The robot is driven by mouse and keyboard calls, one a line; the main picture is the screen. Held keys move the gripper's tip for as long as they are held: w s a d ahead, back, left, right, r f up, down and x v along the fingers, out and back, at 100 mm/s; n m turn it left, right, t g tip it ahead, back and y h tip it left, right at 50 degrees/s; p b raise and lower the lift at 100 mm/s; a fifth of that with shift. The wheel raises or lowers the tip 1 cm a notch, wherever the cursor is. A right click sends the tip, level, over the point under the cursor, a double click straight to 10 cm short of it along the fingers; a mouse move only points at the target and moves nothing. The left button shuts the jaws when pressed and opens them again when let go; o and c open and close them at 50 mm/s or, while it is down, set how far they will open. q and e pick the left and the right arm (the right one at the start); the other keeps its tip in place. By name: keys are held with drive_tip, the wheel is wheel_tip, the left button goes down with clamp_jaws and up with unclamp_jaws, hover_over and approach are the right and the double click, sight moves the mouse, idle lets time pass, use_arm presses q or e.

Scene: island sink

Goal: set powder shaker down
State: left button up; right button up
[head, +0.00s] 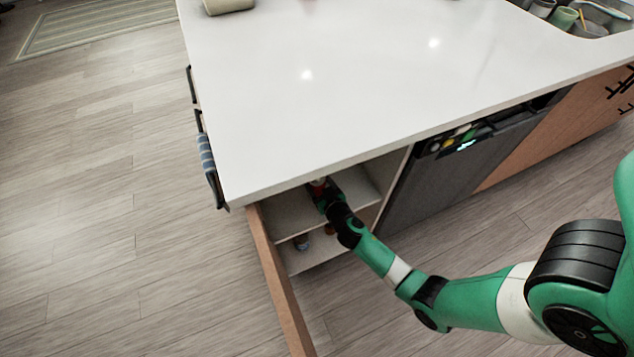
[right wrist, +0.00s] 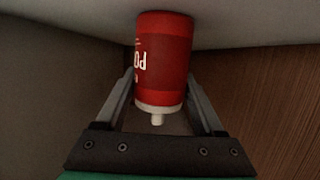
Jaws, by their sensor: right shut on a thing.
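The powder shaker (right wrist: 163,55) is a red can with white lettering and a pale end with a small nub. In the right wrist view it appears upside down between the two fingers of my right gripper (right wrist: 160,95), which is shut on it. The can's far end is close to a pale surface; I cannot tell whether they touch. In the head view my right gripper (head: 322,190) reaches into the open cabinet under the counter, at the upper shelf (head: 290,213). Only a bit of red shows there. My left gripper is not in view.
The cabinet door (head: 280,285) stands open on the left side. Small items (head: 302,242) sit on the lower shelf. The white countertop (head: 330,90) overhangs the opening. A dark dishwasher (head: 440,170) stands to the right. A wood-grain wall (right wrist: 265,90) flanks my right gripper.

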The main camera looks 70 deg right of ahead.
drive_tip(key=o, duration=1.5)
drive_tip(key=shift+r+p, duration=0.2)
drive_tip(key=shift+p, duration=0.15)
drive_tip(key=p+v, duration=0.1)
drive_tip(key=v, duration=1.1)
drive_tip(key=shift+f, duration=0.1)
